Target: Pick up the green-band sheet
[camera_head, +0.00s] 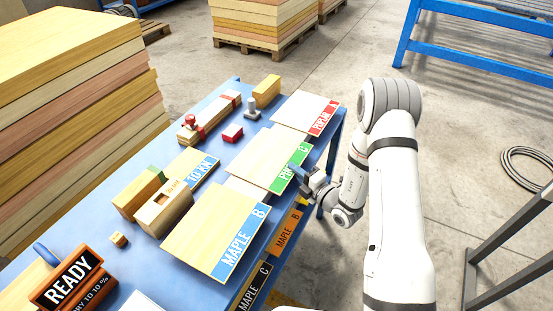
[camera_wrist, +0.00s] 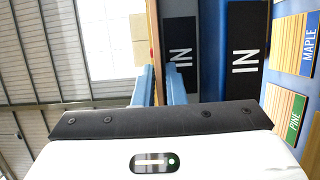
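The green-band sheet (camera_head: 257,158) lies on the blue table, pale wood with a green band lettered PINE C along its right edge. My gripper (camera_head: 301,173) is at that band, at the table's right edge. In the wrist view my two blue fingers (camera_wrist: 159,84) stand a little apart, with a thin wood-coloured strip between them. The fingers look open; contact with the sheet cannot be made out.
The blue-band MAPLE B sheet (camera_head: 210,226) lies nearer, the red-band POPLAR sheet (camera_head: 299,112) farther back. Stacked boards (camera_head: 60,100) stand left.

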